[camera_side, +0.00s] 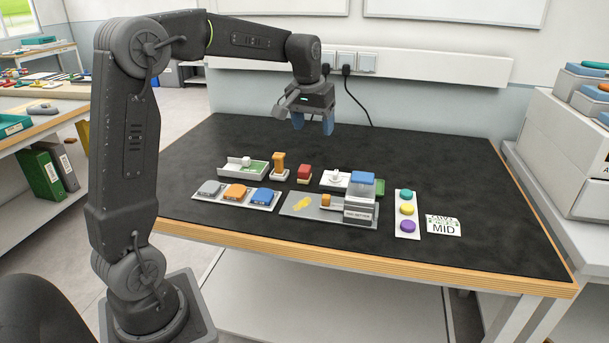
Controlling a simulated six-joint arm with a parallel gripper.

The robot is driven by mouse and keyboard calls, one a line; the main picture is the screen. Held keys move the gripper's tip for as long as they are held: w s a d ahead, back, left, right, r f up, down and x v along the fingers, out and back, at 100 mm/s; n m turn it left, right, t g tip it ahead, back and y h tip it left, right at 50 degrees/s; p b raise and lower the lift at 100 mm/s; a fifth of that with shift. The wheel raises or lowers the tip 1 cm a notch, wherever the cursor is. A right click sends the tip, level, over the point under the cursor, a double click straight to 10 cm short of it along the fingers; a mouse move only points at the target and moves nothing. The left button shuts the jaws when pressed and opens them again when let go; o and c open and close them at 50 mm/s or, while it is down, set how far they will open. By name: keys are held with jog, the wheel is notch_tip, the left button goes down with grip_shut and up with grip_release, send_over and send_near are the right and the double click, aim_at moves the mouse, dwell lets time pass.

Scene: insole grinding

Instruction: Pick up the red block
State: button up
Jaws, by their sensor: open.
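An orange piece on a stand (279,164) is left of the red block. A white tray (240,170) lies further left. A grey machine with a blue top (361,200) stands to the right. Coloured buttons (407,209) and a MID card (443,226) lie beyond it. The table's far right (470,170) is clear.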

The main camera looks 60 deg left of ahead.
jog(key=w+a+f+n+g, duration=0.1)
jog(key=w+a+f, duration=0.1)
jog(key=a+f, duration=0.3)
jog(key=w+a+f+n, duration=0.2)
jog(key=w+a, duration=0.1)
jog(key=a, duration=0.5)
send_over(304, 168)
jog(key=f, duration=0.8)
jog(key=shift+a, duration=0.25)
jog(key=shift+w+d+f, duration=0.1)
jog(key=shift+f, duration=1.5)
jog(key=shift+w+d+f, duration=0.1)
jog(key=shift+f, duration=1.45)
jog(key=shift+a, duration=0.1)
jog(key=c, duration=1)
